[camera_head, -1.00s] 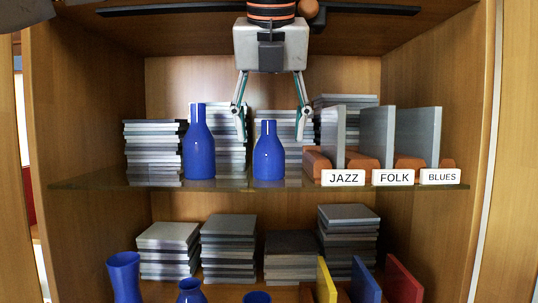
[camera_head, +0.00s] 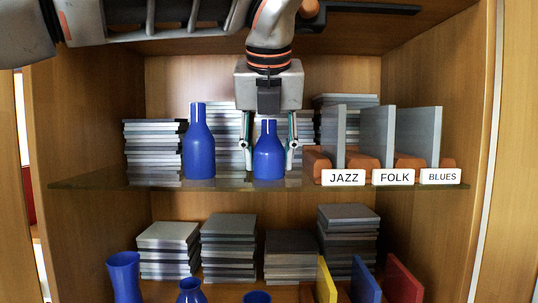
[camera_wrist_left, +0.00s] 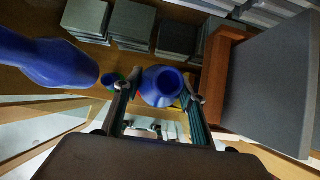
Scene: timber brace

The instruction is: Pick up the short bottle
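The short blue bottle (camera_head: 269,163) stands upright on the upper glass shelf. My left gripper (camera_head: 268,165) reaches down over it, with one finger on each side. In the left wrist view, the short bottle (camera_wrist_left: 161,87) shows from above between the fingertips of my left gripper (camera_wrist_left: 162,82). The bottle's base still appears to be at shelf level. My right gripper is not in view.
A taller blue bottle (camera_head: 198,150) stands just left on the same shelf. Grey dividers (camera_head: 377,135) on orange bases stand to the right, with JAZZ, FOLK and BLUES labels. Stacks of cases (camera_head: 154,150) stand behind. The lower shelf holds blue vessels (camera_head: 124,275) and more stacks.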

